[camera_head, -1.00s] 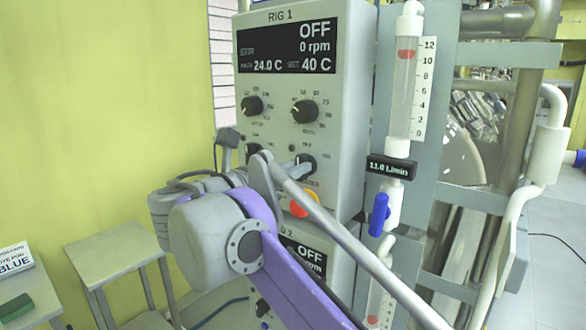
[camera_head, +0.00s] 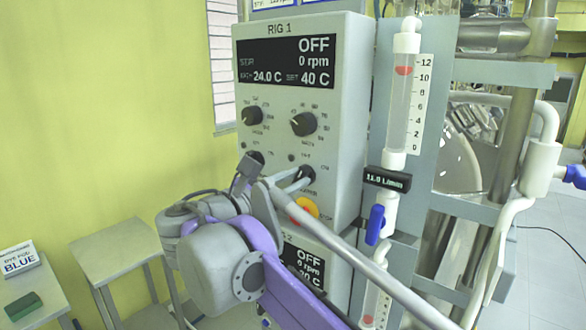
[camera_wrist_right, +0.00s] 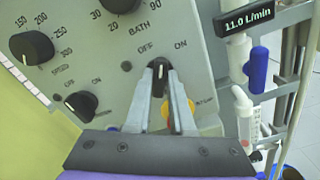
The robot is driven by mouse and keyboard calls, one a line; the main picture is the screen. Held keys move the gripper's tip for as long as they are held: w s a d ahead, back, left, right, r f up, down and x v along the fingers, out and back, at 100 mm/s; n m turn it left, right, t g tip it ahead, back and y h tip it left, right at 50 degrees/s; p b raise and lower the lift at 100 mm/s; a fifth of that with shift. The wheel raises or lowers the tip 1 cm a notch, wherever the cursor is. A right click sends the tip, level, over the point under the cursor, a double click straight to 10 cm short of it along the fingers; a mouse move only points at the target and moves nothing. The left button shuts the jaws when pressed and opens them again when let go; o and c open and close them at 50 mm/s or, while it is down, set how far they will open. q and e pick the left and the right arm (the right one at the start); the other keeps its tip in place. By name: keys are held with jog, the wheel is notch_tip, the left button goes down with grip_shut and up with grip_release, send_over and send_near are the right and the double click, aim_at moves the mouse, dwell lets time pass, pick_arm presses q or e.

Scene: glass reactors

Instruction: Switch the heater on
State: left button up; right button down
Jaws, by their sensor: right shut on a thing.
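The RIG 1 control box (camera_head: 350,110) stands in the middle of the head view. Its display (camera_head: 287,61) reads OFF, 0 rpm, 24.0 C and set 40 C. The lower right switch is a small black knob (camera_wrist_right: 159,70), with OFF and ON printed above it and the BATH dial higher up. Its light mark seems to point up between the two words. My right gripper (camera_wrist_right: 160,80) is shut on this knob, one finger on each side. In the head view the right gripper (camera_head: 302,177) hides most of it. My left gripper is not in view.
A stirrer switch (camera_wrist_right: 80,105) sits to the left. A red and yellow stop button (camera_head: 303,211) is just below my fingers. A flow meter (camera_head: 401,100) with a blue valve handle (camera_head: 375,224) stands right of the box. Small tables (camera_head: 115,243) stand at left.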

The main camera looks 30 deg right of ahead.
jog(key=m+p, duration=0.2)
jog(key=m, duration=0.1)
jog(key=shift+r+m, duration=0.2)
jog(key=shift+m, duration=0.1)
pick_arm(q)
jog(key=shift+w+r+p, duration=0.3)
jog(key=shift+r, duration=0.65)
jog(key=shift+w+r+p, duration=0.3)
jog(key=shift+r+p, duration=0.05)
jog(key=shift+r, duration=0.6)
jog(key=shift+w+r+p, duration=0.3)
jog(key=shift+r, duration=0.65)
pick_arm(e)
jog(key=shift+s+f+m, duration=0.1)
jog(key=shift+f+m, duration=0.1)
jog(key=shift+m, duration=1.2)
jog(key=c, duration=0.8)
grip_release()
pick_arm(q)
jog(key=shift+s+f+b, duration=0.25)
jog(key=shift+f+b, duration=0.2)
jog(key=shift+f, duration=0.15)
pick_arm(e)
jog(key=v, duration=1)
jog(key=shift+s+a+f, duration=0.1)
jog(key=shift+s+a, duration=0.1)
jog(key=shift+a, duration=0.15)
jog(key=shift+d+f, duration=0.1)
